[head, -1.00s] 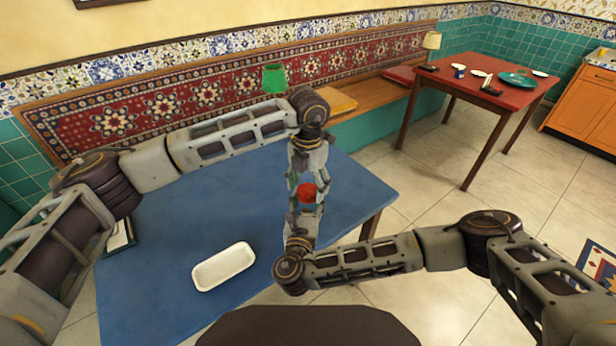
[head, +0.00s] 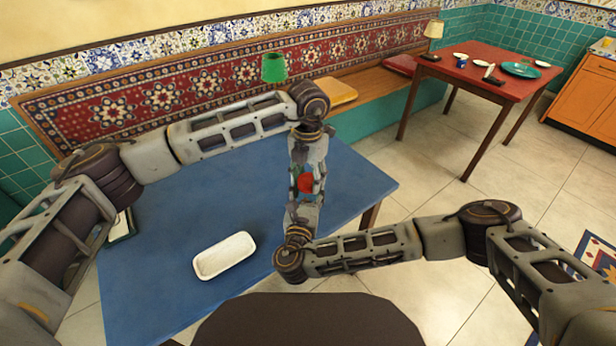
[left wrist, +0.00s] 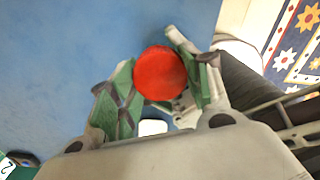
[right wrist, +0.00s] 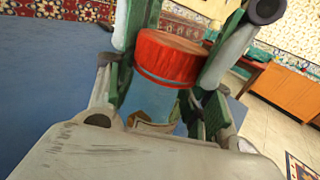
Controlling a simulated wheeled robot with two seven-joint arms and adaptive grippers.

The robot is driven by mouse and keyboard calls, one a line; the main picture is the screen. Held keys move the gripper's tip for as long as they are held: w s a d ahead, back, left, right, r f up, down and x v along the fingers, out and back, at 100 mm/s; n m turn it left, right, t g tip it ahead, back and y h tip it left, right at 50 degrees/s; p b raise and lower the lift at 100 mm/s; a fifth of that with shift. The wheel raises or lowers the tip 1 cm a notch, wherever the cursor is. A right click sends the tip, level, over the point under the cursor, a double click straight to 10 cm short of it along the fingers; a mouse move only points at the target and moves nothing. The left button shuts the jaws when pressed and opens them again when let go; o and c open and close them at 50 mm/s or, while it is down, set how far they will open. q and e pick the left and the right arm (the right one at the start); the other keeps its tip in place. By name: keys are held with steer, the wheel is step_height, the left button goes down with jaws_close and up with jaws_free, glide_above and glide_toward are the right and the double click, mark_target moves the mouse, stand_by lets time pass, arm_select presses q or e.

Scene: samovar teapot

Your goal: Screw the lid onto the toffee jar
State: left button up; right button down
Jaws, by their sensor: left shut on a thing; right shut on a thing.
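The red lid (right wrist: 172,55) sits at the top of the toffee jar (right wrist: 152,103), a pale bluish see-through body in the right wrist view. My left gripper (head: 304,168) reaches down from above and is shut on the lid, whose round top (left wrist: 161,73) shows between its fingers in the left wrist view. My right gripper (head: 304,200) comes from below and is shut on the jar's body. The lid appears to touch the jar and line up with it. I cannot tell whether the threads have caught. In the head view, the fingers mostly hide the jar.
The blue table (head: 160,285) lies below and left of the grippers, with a white tray (head: 224,256) on it. A red table (head: 490,75) with dishes stands far right. The blue tabletop is mostly bare.

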arm_select(q)
steer(key=m, duration=0.6)
steer(key=shift+m, duration=0.3)
steer(key=o, duration=1.1)
steer(key=shift+r, duration=2.25)
